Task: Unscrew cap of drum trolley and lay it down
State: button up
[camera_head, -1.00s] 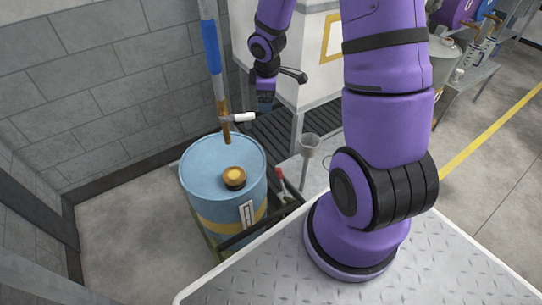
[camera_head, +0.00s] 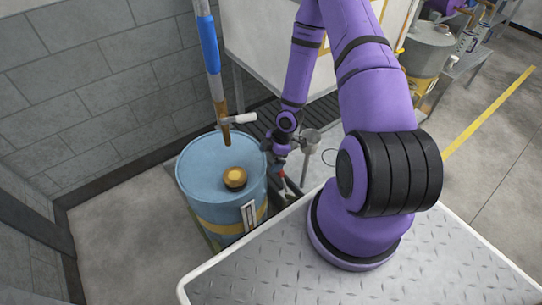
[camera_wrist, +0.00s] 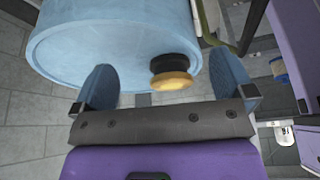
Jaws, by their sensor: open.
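The blue drum (camera_head: 205,178) stands on its trolley at the left of my base, with a light label and a yellow band on its side. The cap (camera_head: 235,177), yellow on top with a dark rim, sits on the drum's lid near its front edge. My gripper (camera_head: 277,163) is at the drum's right side, apart from the cap. In the wrist view the open fingers (camera_wrist: 175,88) are empty. The cap (camera_wrist: 173,75) shows there between the fingers' directions, nearer the right finger, beyond them, with the drum (camera_wrist: 110,35) behind it.
A grey funnel (camera_head: 311,139) stands right of my gripper. Bare floor (camera_head: 120,230) is left of the drum.

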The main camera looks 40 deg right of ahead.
aim_at(236, 174)
jog(key=a, duration=0.3)
jog(key=w+a, duration=0.1)
jog(key=a, duration=0.3)
jog(key=w+a, duration=0.1)
jog(key=a, duration=0.3)
jog(key=shift+w+f, duration=0.1)
jog(key=shift+w, duration=0.1)
jog(key=shift+w+a+f, duration=0.1)
jog(key=shift+a+f, duration=0.55)
jog(key=shift+x, duration=0.8)
jog(key=c, duration=0.7)
jog(key=n, duration=0.2)
jog(key=n+g, duration=0.1)
jog(key=n, duration=0.1)
jog(key=shift+w+g, duration=0.25)
jog(key=shift+g, duration=0.05)
jog(key=shift+n, duration=0.6)
jog(key=shift+g, duration=0.3)
